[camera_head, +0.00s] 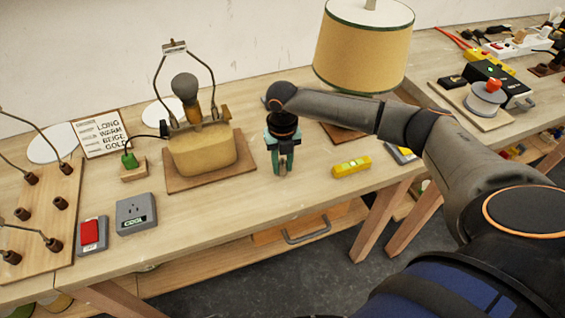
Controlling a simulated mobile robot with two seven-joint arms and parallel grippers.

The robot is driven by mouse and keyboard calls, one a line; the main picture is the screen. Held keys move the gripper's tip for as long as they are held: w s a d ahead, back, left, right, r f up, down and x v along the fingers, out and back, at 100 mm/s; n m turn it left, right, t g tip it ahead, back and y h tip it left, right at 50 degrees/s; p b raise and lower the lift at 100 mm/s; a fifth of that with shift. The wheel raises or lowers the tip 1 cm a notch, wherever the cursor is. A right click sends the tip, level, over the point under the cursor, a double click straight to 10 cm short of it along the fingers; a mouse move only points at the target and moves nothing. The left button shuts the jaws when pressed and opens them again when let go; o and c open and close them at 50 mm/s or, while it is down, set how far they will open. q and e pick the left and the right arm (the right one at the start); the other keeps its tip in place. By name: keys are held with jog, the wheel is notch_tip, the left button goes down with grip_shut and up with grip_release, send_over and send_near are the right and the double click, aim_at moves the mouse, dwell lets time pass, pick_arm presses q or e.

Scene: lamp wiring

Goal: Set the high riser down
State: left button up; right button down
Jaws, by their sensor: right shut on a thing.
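My right gripper (283,165) points straight down over the bench, in front of and to the right of the lamp base. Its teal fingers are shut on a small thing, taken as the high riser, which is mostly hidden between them. I cannot tell whether it touches the bench top. The yellow lamp base (203,152) stands on a brown board with a grey bulb (185,88) and a wire harp (211,80) around it. My left gripper is not in view.
A yellow level (351,166) lies just right of the gripper. A large shade (363,45) stands behind my right arm. A grey socket box (136,213) and a red switch (93,233) sit front left. Bare bench (240,215) lies in front of the gripper.

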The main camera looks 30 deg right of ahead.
aim_at(282, 159)
jog(key=c, duration=0.6)
grip_release()
jog(key=shift+f, duration=0.1)
notch_tip(282, 159, up, 12)
jog(key=shift+r, duration=0.15)
